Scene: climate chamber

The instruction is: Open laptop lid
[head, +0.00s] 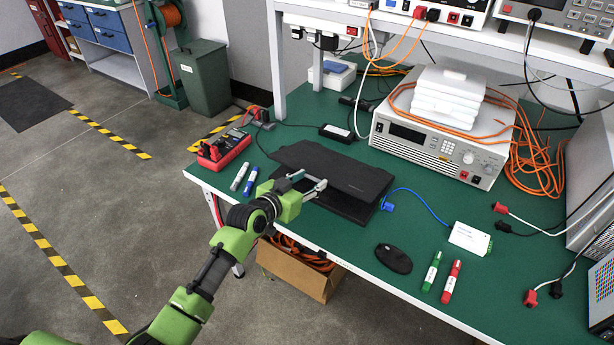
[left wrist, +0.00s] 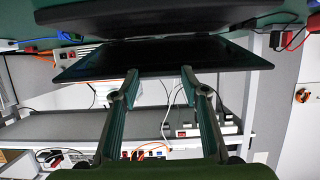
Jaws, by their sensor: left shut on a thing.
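The black laptop lies on the green bench top. Its lid (head: 340,168) stands slightly raised above the base (head: 345,207), with a dark gap along the front. My left gripper (head: 312,184) is at the front left edge of the lid, shut on it. In the left wrist view the finger tips (left wrist: 159,74) sit against the edge of the dark lid (left wrist: 155,55), and the base (left wrist: 150,14) shows as a second dark panel. The fingers look apart there. The laptop's screen and keys cannot be made out in the head view. My right gripper is not in view.
A red multimeter (head: 222,149) and two markers (head: 245,179) lie left of the laptop. A power supply (head: 440,140) with orange cables stands behind right. A mouse (head: 394,258), green and red markers (head: 452,282) and a white box (head: 470,238) lie to the right.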

